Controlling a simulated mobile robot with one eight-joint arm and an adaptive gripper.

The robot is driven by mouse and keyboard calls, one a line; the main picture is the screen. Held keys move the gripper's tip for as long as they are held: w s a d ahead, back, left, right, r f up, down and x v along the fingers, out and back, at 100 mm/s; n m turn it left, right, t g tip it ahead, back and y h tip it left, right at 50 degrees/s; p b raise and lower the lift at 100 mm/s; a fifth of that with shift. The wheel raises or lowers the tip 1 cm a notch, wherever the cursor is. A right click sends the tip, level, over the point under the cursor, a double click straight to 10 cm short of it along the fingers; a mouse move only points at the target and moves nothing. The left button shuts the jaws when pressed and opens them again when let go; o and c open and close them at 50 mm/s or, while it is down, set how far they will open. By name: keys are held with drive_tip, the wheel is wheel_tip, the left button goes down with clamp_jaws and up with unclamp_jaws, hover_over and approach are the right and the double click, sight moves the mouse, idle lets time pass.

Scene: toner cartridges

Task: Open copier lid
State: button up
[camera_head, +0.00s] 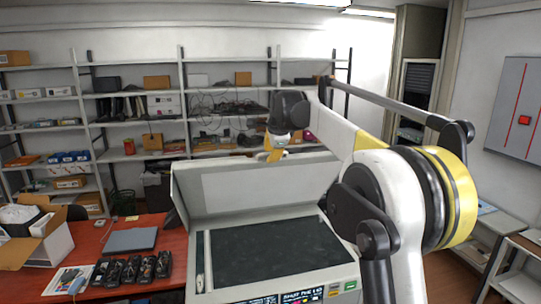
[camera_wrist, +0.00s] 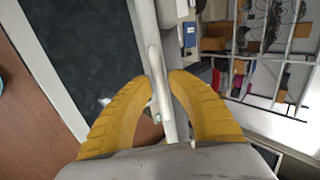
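The copier (camera_head: 199,270) stands in front of me with its dark glass bed (camera_head: 270,252) uncovered. Its pale lid (camera_head: 250,187) is raised, near upright, at the back of the bed. My gripper (camera_head: 274,155) is at the top edge of the lid, reached over from the right. In the wrist view, the yellow fingers of my gripper (camera_wrist: 162,76) lie on either side of the lid's narrow edge (camera_wrist: 158,62), with the tips against it. The dark glass (camera_wrist: 85,45) shows to the left there. The lid's far side is hidden in the head view.
A red table (camera_head: 178,243) at the left holds a closed laptop (camera_head: 130,240), several black toner cartridges (camera_head: 132,270) and an open cardboard box (camera_head: 40,240). Loaded shelves (camera_head: 185,95) line the back wall. A grey panel with a red button (camera_head: 524,120) hangs at the right.

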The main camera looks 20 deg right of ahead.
drive_tip(key=shift+o, duration=0.4)
drive_tip(key=shift+s, duration=0.1)
drive_tip(key=v, duration=1.2)
drive_tip(key=s+a+f+n+b, duration=0.4)
drive_tip(key=s+f+b, duration=0.8)
drive_tip(key=f, duration=1)
drive_tip(key=s+a+f+n+b, duration=0.4)
drive_tip(key=s+f+n+b, duration=0.5)
drive_tip(key=f, duration=1.4)
drive_tip(key=s+a+f+n+g+y+b, duration=0.1)
drive_tip(key=s+a+f+n+b, duration=0.3)
drive_tip(key=s+f+b, duration=1.2)
wheel_tip(320, 180, down, 7)
drive_tip(key=n+b, duration=0.2)
drive_tip(key=b, duration=0.2)
drive_tip(key=shift+s+b, duration=0.4)
